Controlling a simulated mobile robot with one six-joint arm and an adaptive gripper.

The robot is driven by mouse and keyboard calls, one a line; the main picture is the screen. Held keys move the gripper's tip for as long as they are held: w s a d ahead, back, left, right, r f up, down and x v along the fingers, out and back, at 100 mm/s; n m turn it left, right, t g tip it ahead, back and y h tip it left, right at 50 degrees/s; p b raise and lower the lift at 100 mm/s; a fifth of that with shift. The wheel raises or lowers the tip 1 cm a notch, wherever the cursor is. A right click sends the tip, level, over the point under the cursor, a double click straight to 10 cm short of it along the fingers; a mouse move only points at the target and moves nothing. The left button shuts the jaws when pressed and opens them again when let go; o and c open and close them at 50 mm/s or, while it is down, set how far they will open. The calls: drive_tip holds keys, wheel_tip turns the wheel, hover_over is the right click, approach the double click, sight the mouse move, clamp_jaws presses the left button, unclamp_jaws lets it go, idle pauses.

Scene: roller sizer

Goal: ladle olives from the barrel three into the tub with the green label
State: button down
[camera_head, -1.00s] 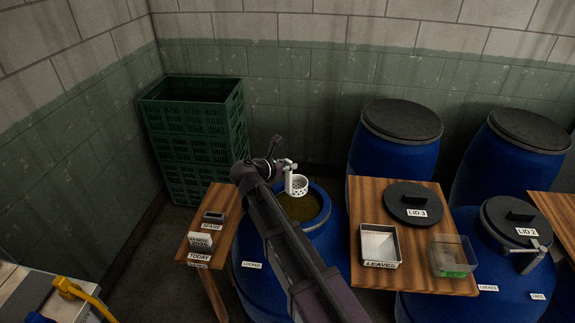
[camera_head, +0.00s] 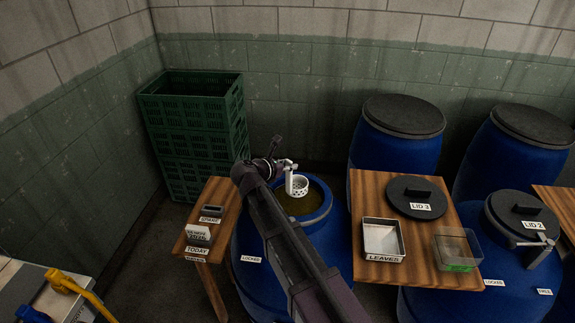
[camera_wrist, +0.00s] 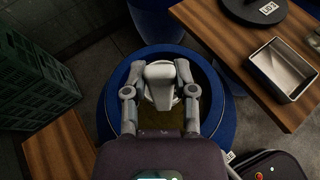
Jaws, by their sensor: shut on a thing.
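An open blue barrel (camera_head: 326,214) with olive-coloured contents (camera_head: 312,205) stands in the middle. Its lid, marked LID 3 (camera_head: 417,190), lies on the wooden table to its right. My gripper (camera_wrist: 160,80) is shut on the handle of a white perforated ladle (camera_head: 298,186). The ladle's cup is over the barrel mouth; I cannot tell whether it touches the contents or holds any olives. In the wrist view the handle (camera_wrist: 159,71) hides most of the cup. A clear tub with a green label (camera_head: 458,266) stands at the wooden table's front right.
A metal tray (camera_head: 384,238) marked LEAVES sits left of the tub on the table (camera_head: 420,268). A small wooden stand (camera_head: 221,222) with small boxes is left of the barrel. Green crates (camera_head: 194,125) are behind. Another blue barrel with LID 2 (camera_head: 517,212) stands at right.

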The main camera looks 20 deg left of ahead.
sight(288, 186)
drive_tip(key=shift+f+b, duration=4.5)
drive_tip(key=shift+f, duration=0.2)
drive_tip(key=shift+r, duration=0.1)
drive_tip(key=shift+r+p, duration=6.1)
drive_tip(key=shift+p, duration=0.1)
drive_tip(key=shift+a, duration=0.1)
